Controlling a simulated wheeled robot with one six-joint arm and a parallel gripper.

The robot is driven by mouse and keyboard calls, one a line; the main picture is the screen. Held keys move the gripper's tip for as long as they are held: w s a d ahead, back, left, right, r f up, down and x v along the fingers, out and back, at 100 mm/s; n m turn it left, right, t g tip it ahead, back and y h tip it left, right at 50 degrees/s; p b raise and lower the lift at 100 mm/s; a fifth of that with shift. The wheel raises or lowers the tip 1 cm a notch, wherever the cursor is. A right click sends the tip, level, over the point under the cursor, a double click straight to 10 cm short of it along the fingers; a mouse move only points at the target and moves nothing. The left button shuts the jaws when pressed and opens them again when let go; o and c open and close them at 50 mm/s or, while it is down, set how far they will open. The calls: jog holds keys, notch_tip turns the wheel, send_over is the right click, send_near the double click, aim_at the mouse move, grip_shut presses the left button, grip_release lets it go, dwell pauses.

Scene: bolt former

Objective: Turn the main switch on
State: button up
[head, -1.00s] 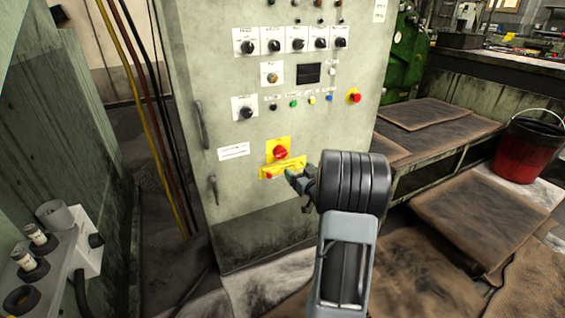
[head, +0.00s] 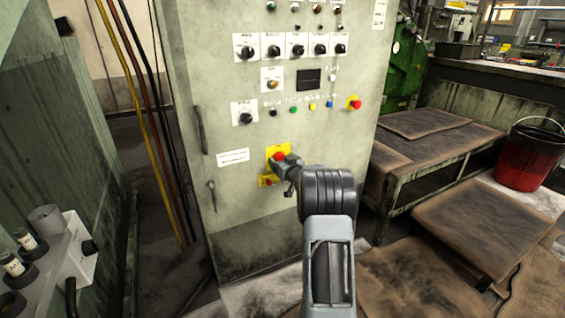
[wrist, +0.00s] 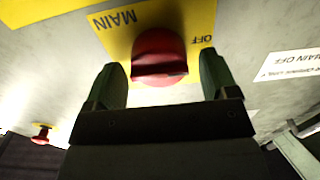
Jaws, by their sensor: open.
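The main switch is a red rotary knob (wrist: 159,56) on a yellow plate (wrist: 112,28) marked MAIN and OFF in the wrist view. In the head view, part of the red knob (head: 278,156) shows on the cabinet front, partly covered by my gripper (head: 284,165). In the wrist view my gripper (wrist: 165,85) is open, with one green finger on each side of the knob. The knob lies between and just beyond the fingertips. I cannot tell whether the fingers touch it.
The grey control cabinet (head: 230,195) has several knobs and buttons above the switch, including a red button (head: 354,103) on yellow. A small red knob (wrist: 42,132) sits on another yellow plate near the switch. A red bucket (head: 525,160) and low benches stand right.

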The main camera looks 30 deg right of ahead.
jog(key=c, duration=0.9)
